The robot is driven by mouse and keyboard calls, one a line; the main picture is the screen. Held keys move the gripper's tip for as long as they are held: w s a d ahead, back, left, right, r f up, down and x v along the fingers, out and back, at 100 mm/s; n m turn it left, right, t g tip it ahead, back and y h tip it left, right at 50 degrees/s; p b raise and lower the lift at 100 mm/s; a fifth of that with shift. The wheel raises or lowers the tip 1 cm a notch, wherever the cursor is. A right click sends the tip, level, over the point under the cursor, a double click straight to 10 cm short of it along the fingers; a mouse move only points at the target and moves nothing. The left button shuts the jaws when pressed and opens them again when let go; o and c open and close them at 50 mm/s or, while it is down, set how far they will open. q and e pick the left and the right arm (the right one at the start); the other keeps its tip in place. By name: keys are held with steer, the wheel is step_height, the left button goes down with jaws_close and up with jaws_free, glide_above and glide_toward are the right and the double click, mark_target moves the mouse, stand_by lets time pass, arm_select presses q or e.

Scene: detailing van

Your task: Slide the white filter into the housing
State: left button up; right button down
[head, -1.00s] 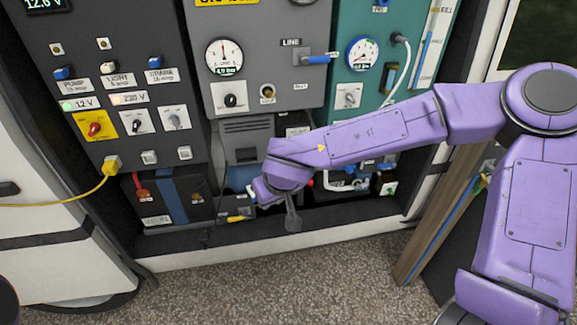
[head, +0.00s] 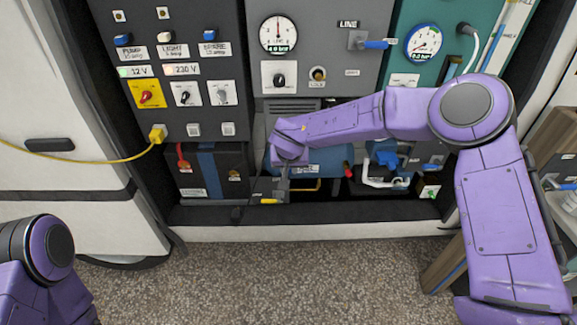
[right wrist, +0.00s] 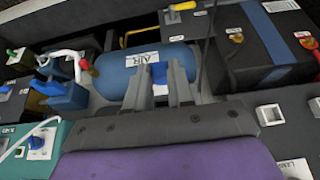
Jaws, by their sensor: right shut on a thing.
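My right gripper (head: 284,182) reaches low in front of the panels, at the left end of a blue air tank (head: 325,160). In the right wrist view its grey fingers (right wrist: 168,88) are close together, with a small blue piece (right wrist: 158,73) showing at their tips in front of the tank (right wrist: 130,72); I cannot tell what this piece is. My left gripper is out of view.
A dark battery box (head: 228,178) with a blue strap stands left of the tank. A raised sill (head: 310,233) runs in front of the bay. Above hang a grey panel (head: 315,75) and a teal panel (head: 425,75). A yellow cable (head: 85,158) crosses at left.

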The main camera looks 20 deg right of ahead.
steer(key=shift+w+d+r+p, duration=0.15)
steer(key=shift+w+p, duration=0.25)
steer(key=shift+p, duration=0.2)
steer(key=shift+w+d+r+p, duration=0.15)
steer(key=shift+w+p, duration=0.2)
steer(key=shift+p, duration=0.25)
steer(key=shift+w+d+p, duration=0.1)
steer(key=shift+w+p, duration=0.25)
steer(key=shift+w+d+f+p, duration=0.1)
steer(key=shift+w+d+p, duration=0.1)
steer(key=shift+w+p, duration=0.5)
steer(key=shift+w+d+f+b, duration=0.1)
steer(key=shift+w+f+b, duration=0.1)
steer(key=shift+w+b, duration=0.15)
steer(key=shift+w, duration=0.1)
steer(key=shift+w+d+p, duration=0.1)
steer(key=shift+w+p, duration=0.25)
steer(key=shift+w+d, duration=0.15)
steer(key=shift+w, duration=0.3)
steer(key=shift+w+d, duration=0.1)
steer(key=shift+w, duration=0.3)
